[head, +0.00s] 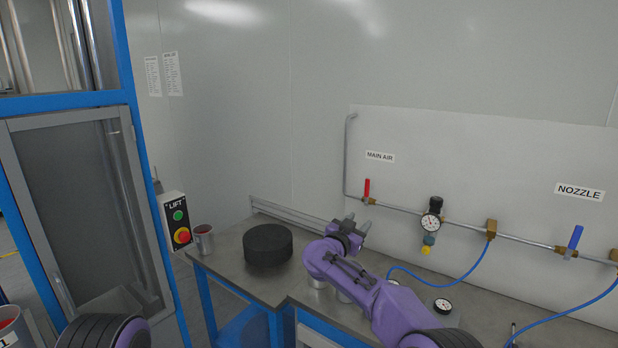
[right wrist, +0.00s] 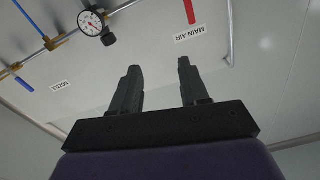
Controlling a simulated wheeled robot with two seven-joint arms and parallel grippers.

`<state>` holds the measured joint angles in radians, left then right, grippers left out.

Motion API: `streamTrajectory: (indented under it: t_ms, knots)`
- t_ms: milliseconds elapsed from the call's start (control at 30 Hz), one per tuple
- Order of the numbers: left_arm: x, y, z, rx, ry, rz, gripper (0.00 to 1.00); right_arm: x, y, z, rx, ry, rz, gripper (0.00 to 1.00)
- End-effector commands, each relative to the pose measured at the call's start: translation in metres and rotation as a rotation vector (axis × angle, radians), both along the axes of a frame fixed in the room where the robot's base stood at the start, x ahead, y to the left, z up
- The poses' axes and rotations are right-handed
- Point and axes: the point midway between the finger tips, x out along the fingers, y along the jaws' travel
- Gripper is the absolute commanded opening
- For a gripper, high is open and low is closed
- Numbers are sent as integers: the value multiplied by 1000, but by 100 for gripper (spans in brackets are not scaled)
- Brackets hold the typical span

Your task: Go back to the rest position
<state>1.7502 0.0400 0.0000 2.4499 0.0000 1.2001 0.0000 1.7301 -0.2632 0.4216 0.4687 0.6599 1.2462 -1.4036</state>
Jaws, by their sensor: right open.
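My right arm is purple and reaches in from the lower right of the head view. Its dark gripper (head: 357,223) is raised above the bench, in front of the wall panel and below the red MAIN AIR valve handle (head: 367,188). In the right wrist view the two fingers of the gripper (right wrist: 158,64) are spread apart with nothing between them. The red handle (right wrist: 190,10) shows just beyond one fingertip there; I cannot tell the distance. A purple and black part of my left arm shows at the bottom left of the head view, but its gripper is out of sight.
The metal bench (head: 225,262) holds a black round block (head: 268,246), a metal cup (head: 203,240) and a small dial gauge (head: 442,306). A pressure gauge (head: 430,222), a blue valve handle (head: 574,238) and a blue hose (head: 440,283) are on the wall piping. A LIFT button box (head: 178,220) stands left.

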Motion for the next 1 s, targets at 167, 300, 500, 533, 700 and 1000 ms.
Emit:
streamTrajectory:
  t_ms: [167, 300, 500, 533, 700, 1000]
  knots:
    - [0, 0, 0, 0, 0, 0, 43, -8, 19, -43, 71, -20, 66, 45]
    - [0, 0, -3, 0, 0, 0, 43, -21, 29, -95, 112, -3, 128, 45]
    - [0, 0, -13, 0, 0, 0, 43, -62, 29, -197, 170, 87, 218, 45]
    - [0, 0, -16, 0, 0, 0, 43, -72, 26, -217, 180, 110, 232, 45]
    - [0, 0, -34, 0, 0, 0, 43, -158, -6, -337, 260, 296, 287, 45]
    - [0, 0, -73, 0, 0, 0, 43, -378, -94, -476, 418, 712, 228, 45]
